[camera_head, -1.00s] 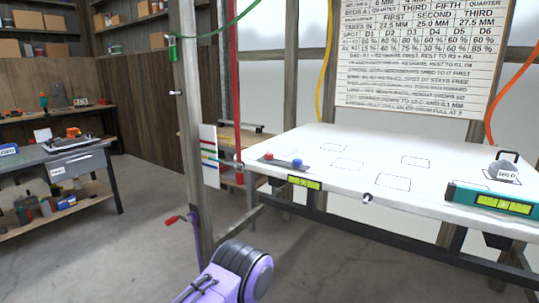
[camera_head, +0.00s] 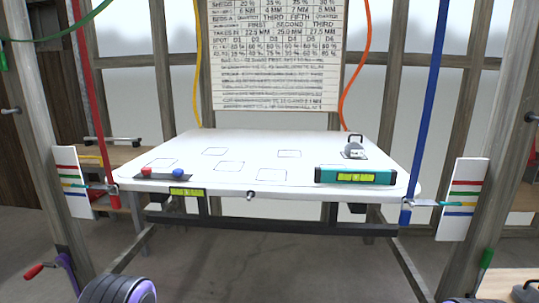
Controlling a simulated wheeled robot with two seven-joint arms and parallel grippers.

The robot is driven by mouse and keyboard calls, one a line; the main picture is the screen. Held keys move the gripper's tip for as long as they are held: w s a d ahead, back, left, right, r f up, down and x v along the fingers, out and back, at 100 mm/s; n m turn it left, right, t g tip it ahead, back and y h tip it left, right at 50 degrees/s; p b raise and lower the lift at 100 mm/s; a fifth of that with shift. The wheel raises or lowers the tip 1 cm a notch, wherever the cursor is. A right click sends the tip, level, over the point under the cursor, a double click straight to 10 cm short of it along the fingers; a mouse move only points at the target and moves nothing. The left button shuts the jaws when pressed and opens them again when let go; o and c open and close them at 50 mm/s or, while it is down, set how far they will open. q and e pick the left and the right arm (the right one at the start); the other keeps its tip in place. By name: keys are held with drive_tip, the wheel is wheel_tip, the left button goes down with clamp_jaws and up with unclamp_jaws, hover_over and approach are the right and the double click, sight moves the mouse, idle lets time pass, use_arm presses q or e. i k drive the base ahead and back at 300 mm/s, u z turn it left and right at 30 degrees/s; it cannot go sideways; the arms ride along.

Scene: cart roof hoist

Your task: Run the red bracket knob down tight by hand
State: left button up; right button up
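A red knob (camera_head: 146,171) sits at the left end of a dark flat bracket (camera_head: 163,175) near the front left of a white panel (camera_head: 260,150). A blue knob (camera_head: 178,173) is at the bracket's right end. I cannot tell how tight the red knob is. Neither of my grippers shows. Only rounded purple and black parts of my arms show at the bottom edge, low and well apart from the panel.
Wooden posts stand left and right with striped cards (camera_head: 72,181), (camera_head: 462,199). A red strap (camera_head: 88,110) and a blue strap (camera_head: 427,110) run beside the panel. A teal level (camera_head: 355,176) and a grey handled weight (camera_head: 354,150) rest on the panel. A red-handled crank (camera_head: 34,271) is low left.

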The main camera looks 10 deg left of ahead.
sight(146, 171)
drive_tip(key=z, duration=0.4)
drive_tip(key=i, duration=1)
drive_tip(key=u, duration=0.25)
